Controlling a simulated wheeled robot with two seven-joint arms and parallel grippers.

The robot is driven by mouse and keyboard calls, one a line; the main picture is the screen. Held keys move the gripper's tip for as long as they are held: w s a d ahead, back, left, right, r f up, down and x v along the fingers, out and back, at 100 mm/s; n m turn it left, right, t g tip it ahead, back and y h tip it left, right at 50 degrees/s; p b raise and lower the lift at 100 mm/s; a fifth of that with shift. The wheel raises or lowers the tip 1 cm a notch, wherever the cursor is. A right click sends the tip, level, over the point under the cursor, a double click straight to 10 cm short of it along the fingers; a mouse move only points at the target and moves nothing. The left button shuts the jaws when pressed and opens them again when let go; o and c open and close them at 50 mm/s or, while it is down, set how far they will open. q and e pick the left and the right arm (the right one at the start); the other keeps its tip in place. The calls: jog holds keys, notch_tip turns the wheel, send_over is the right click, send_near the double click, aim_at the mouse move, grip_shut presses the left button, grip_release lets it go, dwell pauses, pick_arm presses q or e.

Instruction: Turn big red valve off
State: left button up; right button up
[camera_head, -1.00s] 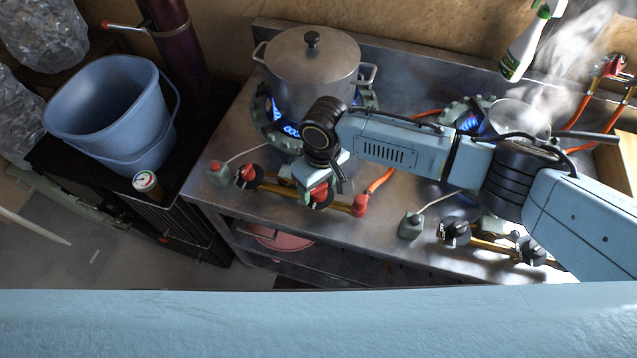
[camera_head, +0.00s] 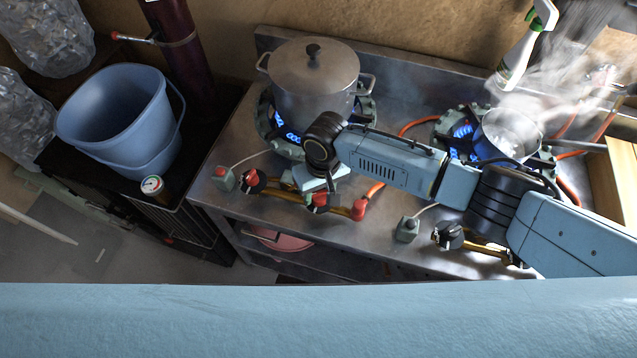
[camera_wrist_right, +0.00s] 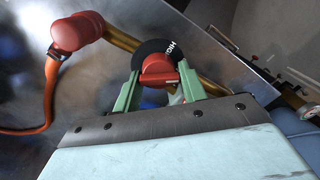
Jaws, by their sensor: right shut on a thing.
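A red valve knob with a black dial (camera_head: 320,203) sits on the brass pipe at the front of the left burner. In the right wrist view, the red knob (camera_wrist_right: 158,70) lies between the green fingers of my right gripper (camera_wrist_right: 159,76), which are shut on it. The black dial behind it carries white lettering, partly covered. In the head view my right gripper (camera_head: 314,184) reaches down to this knob from above, its fingers partly hidden by the wrist. A second red knob (camera_head: 254,181) is to the left on the same pipe. My left gripper is not in view.
A steel pot (camera_head: 314,80) stands on the left burner, with blue flames below. A steaming small pan (camera_head: 509,130) is on the right burner, also lit. An orange hose (camera_head: 374,190) runs beside the knob. A blue bucket (camera_head: 118,115) stands left.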

jog(key=m+p, duration=0.3)
jog(key=shift+d+r+p, duration=0.2)
jog(key=shift+p, duration=0.1)
jog(key=shift+f+m+p, duration=0.2)
jog(key=shift+m+p, duration=1)
jog(key=shift+m, duration=0.6)
jog(key=shift+d, duration=0.1)
jog(key=o, duration=0.9)
jog(key=shift+r, duration=0.1)
